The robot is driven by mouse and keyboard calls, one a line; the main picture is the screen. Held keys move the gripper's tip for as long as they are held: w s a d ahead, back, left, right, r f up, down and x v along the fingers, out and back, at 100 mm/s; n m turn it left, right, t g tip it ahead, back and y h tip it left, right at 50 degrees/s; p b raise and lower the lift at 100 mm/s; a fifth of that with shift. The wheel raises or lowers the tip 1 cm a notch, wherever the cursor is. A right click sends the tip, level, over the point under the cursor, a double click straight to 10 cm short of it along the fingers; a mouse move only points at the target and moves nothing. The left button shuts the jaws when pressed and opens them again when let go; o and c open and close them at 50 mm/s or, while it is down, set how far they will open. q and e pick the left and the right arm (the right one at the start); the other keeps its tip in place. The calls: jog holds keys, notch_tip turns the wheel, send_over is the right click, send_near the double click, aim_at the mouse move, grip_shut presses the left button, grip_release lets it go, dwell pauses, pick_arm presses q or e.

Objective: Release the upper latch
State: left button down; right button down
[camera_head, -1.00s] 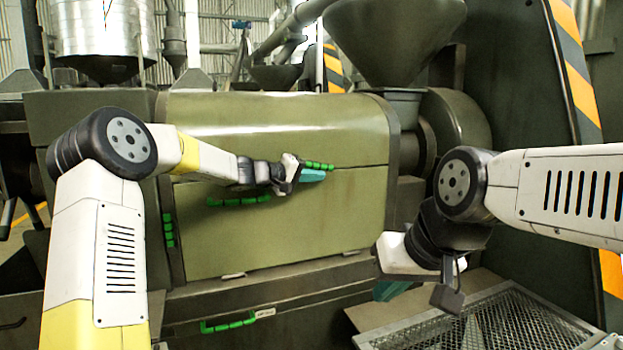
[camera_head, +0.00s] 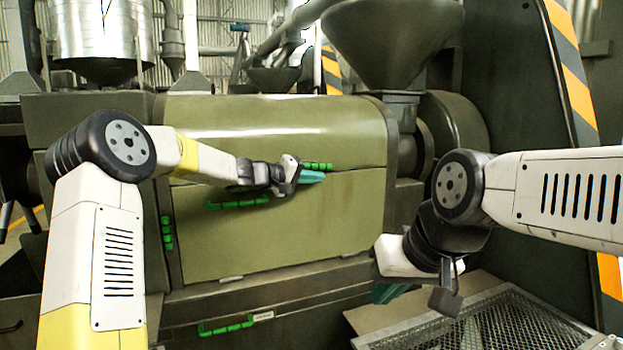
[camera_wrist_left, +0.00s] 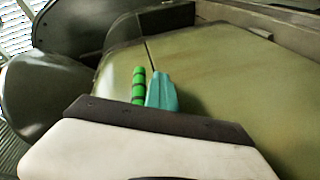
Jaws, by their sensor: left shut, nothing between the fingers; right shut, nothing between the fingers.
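The upper latch is a short green segmented handle (camera_head: 318,166) on the seam of the olive machine housing. My left gripper (camera_head: 312,177), with teal fingers, is shut and empty right beside it, just below it in the head view. In the left wrist view the green latch (camera_wrist_left: 139,86) stands directly left of my shut teal fingers (camera_wrist_left: 162,92). Whether they touch I cannot tell. My right gripper (camera_head: 388,292) is shut and empty, low at the right of the housing, partly hidden by its own wrist.
A longer green handle (camera_head: 236,202) sits on the lower panel, behind my left forearm. Another green handle (camera_head: 226,326) is on the base, and green hinge pieces (camera_head: 167,232) are at the left edge. A mesh tray (camera_head: 510,325) lies at lower right.

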dwell(0.3)
pick_arm(q)
jog(key=v, duration=0.8)
jog(key=shift+d, duration=0.15)
jog(key=s+f+m+g+y, duration=0.3)
jog(key=s+y, duration=0.2)
jog(key=s, duration=1.3)
jog(key=s+a+f+y, duration=0.3)
jog(key=s+a, duration=0.4)
jog(key=s, duration=0.4)
jog(key=s+a+f+y, duration=0.3)
jog(key=s+a, duration=0.4)
jog(key=s, duration=0.4)
jog(key=shift+a+n, duration=0.15)
jog(key=shift+n, duration=0.15)
jog(key=shift+f, duration=0.1)
